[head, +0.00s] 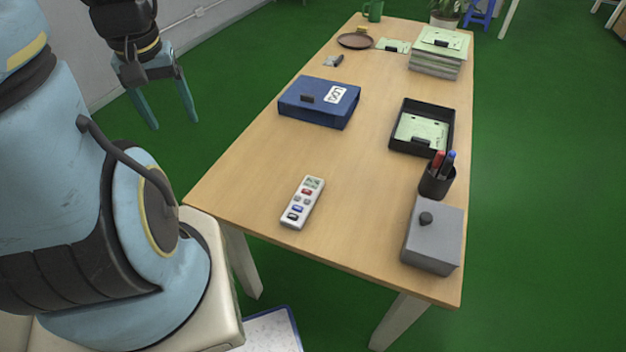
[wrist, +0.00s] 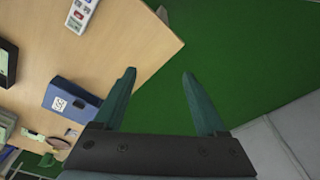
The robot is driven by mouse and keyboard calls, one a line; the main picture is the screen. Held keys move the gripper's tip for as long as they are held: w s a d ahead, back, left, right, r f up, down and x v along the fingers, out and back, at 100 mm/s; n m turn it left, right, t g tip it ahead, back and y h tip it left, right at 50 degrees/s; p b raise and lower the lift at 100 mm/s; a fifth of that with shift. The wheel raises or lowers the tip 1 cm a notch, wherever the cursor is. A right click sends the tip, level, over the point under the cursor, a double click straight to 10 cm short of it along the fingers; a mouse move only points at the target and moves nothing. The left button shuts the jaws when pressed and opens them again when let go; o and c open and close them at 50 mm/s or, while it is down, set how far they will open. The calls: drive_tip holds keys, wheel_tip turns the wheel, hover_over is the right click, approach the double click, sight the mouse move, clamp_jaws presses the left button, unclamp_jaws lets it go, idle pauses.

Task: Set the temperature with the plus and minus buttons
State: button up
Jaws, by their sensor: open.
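A white remote (head: 302,202) with a small display at its far end and several coloured buttons lies on the wooden table near its front left edge. The plus and minus signs and the display digits are too small to read. In the wrist view the remote (wrist: 80,14) is at the top, partly cut off by the frame. My gripper (head: 171,112) is open and empty, to the left of the table and beyond its edge. In the wrist view its two teal fingers (wrist: 159,82) are spread apart over the green floor.
A blue box (head: 318,102) lies behind the remote. A black tray (head: 453,133) with a green board, a pen cup (head: 437,181) and a grey box (head: 433,236) with a black knob stand on the right. The table (head: 365,205) is clear around the remote.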

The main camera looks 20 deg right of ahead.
clamp_jaws()
idle(0.4)
idle(0.9)
